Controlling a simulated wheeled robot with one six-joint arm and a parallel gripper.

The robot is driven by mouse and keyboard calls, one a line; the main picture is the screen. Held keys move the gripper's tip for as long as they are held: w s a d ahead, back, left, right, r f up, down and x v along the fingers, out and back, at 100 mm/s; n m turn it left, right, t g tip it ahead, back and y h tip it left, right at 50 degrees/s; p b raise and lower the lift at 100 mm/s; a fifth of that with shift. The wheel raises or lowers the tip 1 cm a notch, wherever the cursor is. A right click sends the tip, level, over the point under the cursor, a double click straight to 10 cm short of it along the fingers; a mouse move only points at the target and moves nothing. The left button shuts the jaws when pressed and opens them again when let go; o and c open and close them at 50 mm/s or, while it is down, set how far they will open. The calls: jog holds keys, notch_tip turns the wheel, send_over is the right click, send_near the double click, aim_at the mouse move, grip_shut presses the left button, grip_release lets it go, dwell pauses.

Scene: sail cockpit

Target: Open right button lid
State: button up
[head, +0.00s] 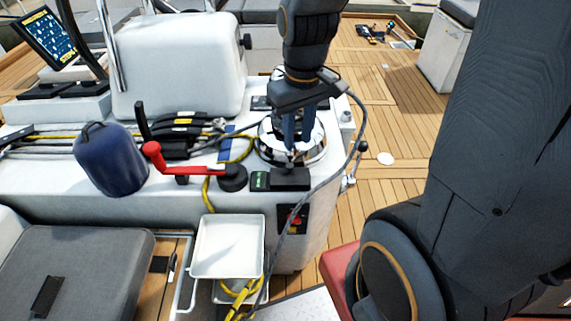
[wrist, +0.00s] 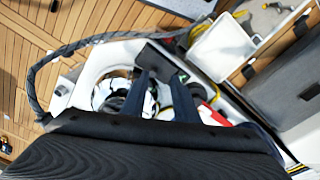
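A black button box sits on the front edge of the white console, beside the chrome winch. Its right button lid (head: 291,179) is a flat dark square; it also shows in the wrist view (wrist: 155,56). I cannot tell for certain whether it is fully closed. The left button (head: 260,181) beside it shows a green mark. My gripper (head: 297,142) points down in front of the winch, above and behind the right lid. In the wrist view, its two blue fingers (wrist: 158,82) are apart with nothing held between them. No contact with the lid is visible.
The chrome winch (head: 310,150) stands just behind the button box. A red-handled crank (head: 190,170) and a blue bag (head: 108,160) lie to the left. A white tray (head: 228,246) and yellow rope are below. The wooden deck (head: 375,120) at right is mostly clear.

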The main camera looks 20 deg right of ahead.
aim_at(289, 165)
jog(key=w+f+n+b, duration=0.1)
jog(key=w+f+b, duration=0.1)
jog(key=w+f+n+b, duration=0.1)
jog(key=w+f+b, duration=0.1)
jog(key=w+f+n+b, duration=0.1)
jog(key=w+f+b, duration=0.1)
jog(key=f, duration=0.1)
jog(key=shift+w+d+f+g+b, duration=0.15)
jog(key=shift+d+g+b, duration=0.1)
jog(key=shift+g+b, duration=0.15)
jog(key=shift+f, duration=3.75)
grip_shut()
